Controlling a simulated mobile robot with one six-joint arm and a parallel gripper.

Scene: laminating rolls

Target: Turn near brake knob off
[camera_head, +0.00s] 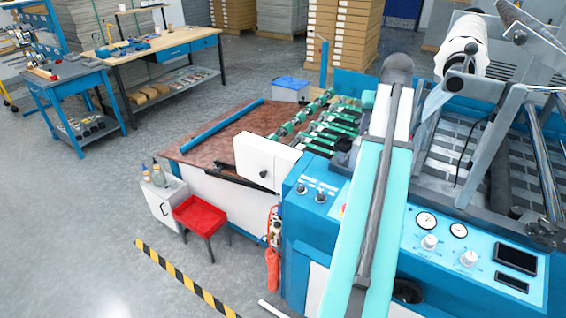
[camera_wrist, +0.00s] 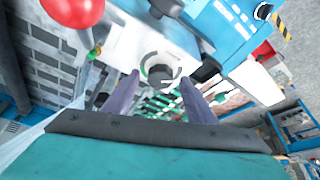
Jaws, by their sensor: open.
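In the wrist view, my gripper (camera_wrist: 160,84) is open, with its two grey-purple fingers apart. A round grey knob (camera_wrist: 158,68) with a pale ring around it shows between and beyond the fingertips, on a white surface. Whether the fingers touch it cannot be told, and its setting is not readable. I cannot tell for sure that it is the near brake knob. A dark knob-like part (camera_wrist: 206,70) shows just right of the fingers. In the head view, my teal arm crosses the machine and my gripper is hidden behind it.
A red ball-shaped part (camera_wrist: 75,10) lies up left of the fingers in the wrist view. In the head view, a white film roll (camera_head: 462,42) and metal frame stand right of my arm. A blue control panel (camera_head: 450,278) with dials is in front. Open floor lies left.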

